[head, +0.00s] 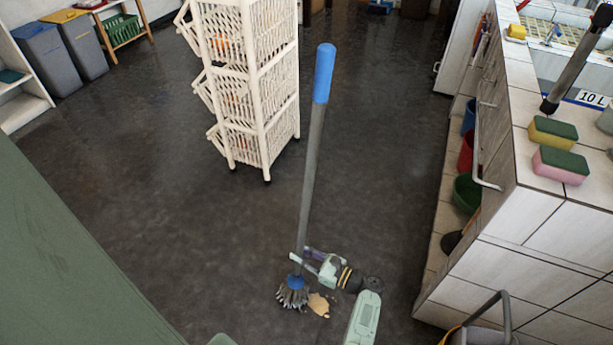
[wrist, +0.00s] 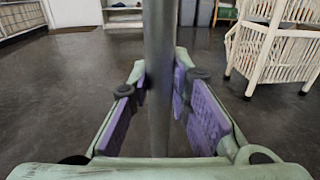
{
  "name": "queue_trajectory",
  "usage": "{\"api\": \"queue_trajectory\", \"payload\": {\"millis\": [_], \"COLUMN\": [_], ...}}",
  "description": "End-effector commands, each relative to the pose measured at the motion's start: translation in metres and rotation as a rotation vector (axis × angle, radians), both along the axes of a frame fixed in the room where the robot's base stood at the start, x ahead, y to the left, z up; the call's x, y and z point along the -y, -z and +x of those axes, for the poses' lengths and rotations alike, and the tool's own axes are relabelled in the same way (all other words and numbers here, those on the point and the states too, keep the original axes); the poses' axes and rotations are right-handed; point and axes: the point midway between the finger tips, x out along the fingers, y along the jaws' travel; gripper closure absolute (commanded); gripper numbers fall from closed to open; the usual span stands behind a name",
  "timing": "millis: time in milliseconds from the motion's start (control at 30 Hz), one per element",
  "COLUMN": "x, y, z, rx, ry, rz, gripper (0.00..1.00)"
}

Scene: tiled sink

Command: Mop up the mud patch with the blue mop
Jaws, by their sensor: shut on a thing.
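The blue mop (head: 312,150) stands nearly upright on the dark floor, with a blue grip at the top, a grey pole and a blue-and-grey strand head (head: 293,291) at the floor. The mud patch (head: 318,304) is a small tan-brown spot just right of the mop head, at its edge. Part of it may be hidden under the strands. My gripper (head: 312,257) is shut around the lower pole, a little above the head. In the wrist view the grey pole (wrist: 159,80) runs between my purple finger pads (wrist: 160,95); the mop head is out of that view.
A white wicker shelf rack (head: 245,80) stands behind the mop. A tiled sink counter (head: 530,200) with sponges (head: 561,163) is on the right, with buckets (head: 467,190) beneath. Grey bins (head: 50,60) stand far left. The dark floor left of the mop is open.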

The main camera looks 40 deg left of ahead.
Motion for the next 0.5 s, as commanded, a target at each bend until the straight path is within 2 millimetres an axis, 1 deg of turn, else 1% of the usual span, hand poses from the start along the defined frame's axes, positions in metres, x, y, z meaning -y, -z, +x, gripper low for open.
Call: {"api": "queue_trajectory", "payload": {"millis": [100, 233, 500], "x": [-0.009, -0.012, -0.017], "y": [0.000, 0.000, 0.003], "z": [-0.001, 0.000, 0.021], "rx": [0.003, 0.003, 0.007], "ry": [0.000, 0.001, 0.003], "rz": [0.002, 0.003, 0.003], "gripper": [1.00, 1.00, 1.00]}}
